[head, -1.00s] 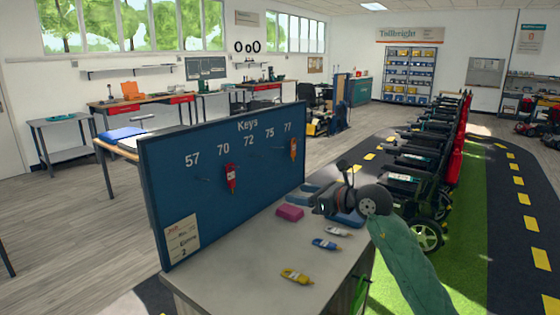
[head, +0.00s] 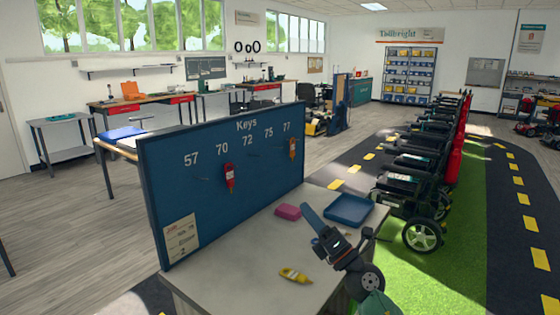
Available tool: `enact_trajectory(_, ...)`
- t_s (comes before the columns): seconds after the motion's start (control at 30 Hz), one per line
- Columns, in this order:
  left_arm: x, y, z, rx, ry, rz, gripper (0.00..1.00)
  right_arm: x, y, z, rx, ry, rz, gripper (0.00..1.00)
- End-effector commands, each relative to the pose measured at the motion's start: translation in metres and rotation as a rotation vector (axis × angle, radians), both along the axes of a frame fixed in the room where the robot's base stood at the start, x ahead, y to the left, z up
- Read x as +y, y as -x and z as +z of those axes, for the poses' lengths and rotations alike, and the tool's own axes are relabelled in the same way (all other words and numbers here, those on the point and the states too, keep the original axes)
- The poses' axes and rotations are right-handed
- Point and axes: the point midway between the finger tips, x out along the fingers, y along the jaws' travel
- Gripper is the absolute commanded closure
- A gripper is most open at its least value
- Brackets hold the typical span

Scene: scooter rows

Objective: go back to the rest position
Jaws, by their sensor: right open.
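My right gripper (head: 318,226) is in front of the counter's right part, its arm coming in from the bottom right. It is open, with a blue-grey finger pointing up and left, and no object shows in it. My left gripper is not in view. A yellow key tag (head: 295,275) lies on the counter (head: 240,283) to the left of my right gripper. A red key tag (head: 229,178) and an orange key tag (head: 292,148) hang on the blue key board (head: 200,205).
A blue tray (head: 349,210) and a pink block (head: 288,212) are on the counter, behind my right gripper. A row of scooters (head: 410,190) stands on green flooring at the right. A workbench (head: 150,103) runs along the back wall.

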Motion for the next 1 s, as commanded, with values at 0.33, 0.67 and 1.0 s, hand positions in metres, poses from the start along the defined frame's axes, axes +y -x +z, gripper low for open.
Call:
enact_trajectory(0.33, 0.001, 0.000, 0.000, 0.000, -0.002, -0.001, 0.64, -0.081, 0.028, -0.089, 0.430, -0.687, -0.145, 0.43)
enact_trajectory(0.67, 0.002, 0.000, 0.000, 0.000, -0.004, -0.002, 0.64, -0.131, 0.090, -0.243, 0.960, -1.217, -0.405, 0.43)
enact_trajectory(1.0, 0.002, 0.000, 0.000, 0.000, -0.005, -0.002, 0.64, -0.119, 0.232, -0.393, 1.587, -1.563, -0.757, 0.43)
